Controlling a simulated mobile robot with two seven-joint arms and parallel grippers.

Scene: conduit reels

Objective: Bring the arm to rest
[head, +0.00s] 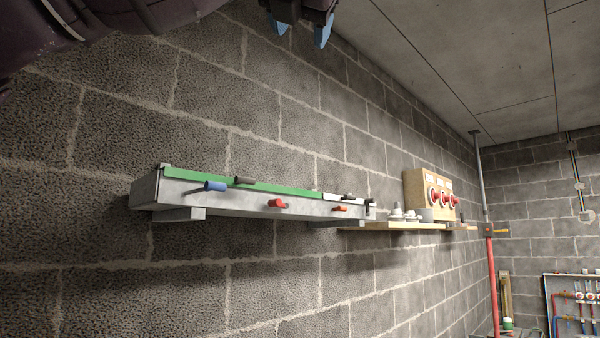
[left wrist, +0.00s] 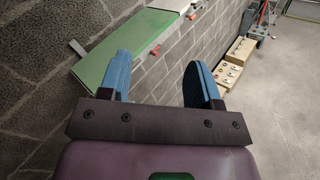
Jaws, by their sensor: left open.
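My left arm (head: 110,20) comes in from the upper left of the head view. My left gripper (head: 300,28) hangs at the top edge with its two blue fingers apart. In the left wrist view the same gripper (left wrist: 160,78) is open, with only the block wall between its fingers. It is above the long grey shelf (head: 260,208) and apart from it. My right arm and gripper are not in view.
The shelf on the block wall (head: 330,120) has a green strip (head: 240,184) and blue, red and orange handles along its front. Beyond it, a wooden shelf (head: 395,226) holds a box with red knobs (head: 428,190). A red post (head: 491,285) stands farther right.

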